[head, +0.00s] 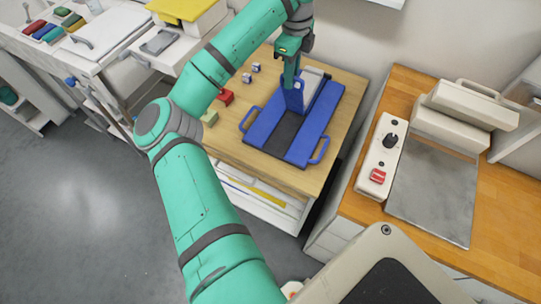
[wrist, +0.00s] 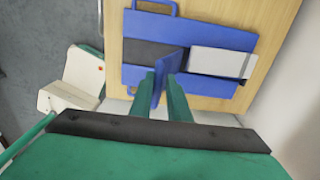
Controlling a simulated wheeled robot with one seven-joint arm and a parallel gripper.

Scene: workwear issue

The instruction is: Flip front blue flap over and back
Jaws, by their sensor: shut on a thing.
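The folding board (head: 318,125) lies on the wooden table, with long blue side panels and a dark strip (head: 284,131) between them. The front blue flap (head: 294,97) stands raised, roughly on edge, near the middle of the board. My gripper (head: 290,78) is shut on this flap from above. In the wrist view my gripper's green fingers (wrist: 161,82) are on either side of the flap (wrist: 171,62), which also looks upright there. A pale grey panel (wrist: 217,62) lies on one side of it and the dark strip (wrist: 150,50) on the other. The fingers hide the flap's gripped edge.
Red (head: 225,97) and olive (head: 209,118) blocks and small grey cubes (head: 256,67) sit left of the board. A counter (head: 462,212) with a control box (head: 383,150) and metal plate stands to the right. Grey floor (head: 100,180) is clear at left.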

